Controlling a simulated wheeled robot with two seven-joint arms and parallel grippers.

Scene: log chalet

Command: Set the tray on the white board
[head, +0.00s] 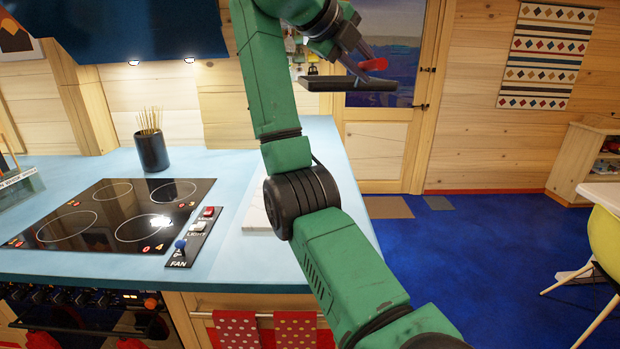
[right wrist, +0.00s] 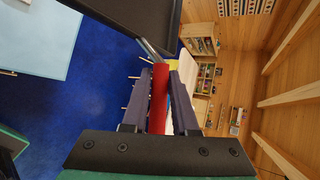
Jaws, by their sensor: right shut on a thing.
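The dark flat tray (head: 345,85) is up in the air near the top of the head view, roughly level, beyond the counter's far right part. My right gripper (head: 368,62) is shut on its red handle; the red handle (right wrist: 159,98) shows between the fingers in the right wrist view, with the dark tray (right wrist: 120,12) at the top. The white board (head: 255,208) lies on the blue counter right of the stove controls; my right arm hides much of it. My left gripper is not in view.
The blue counter (head: 232,165) holds a black cooktop (head: 110,215), a control strip with switches (head: 193,238) and a dark cup of sticks (head: 152,152). A dark blue hood (head: 130,30) hangs above. Blue floor lies to the right, with a yellow chair (head: 605,240).

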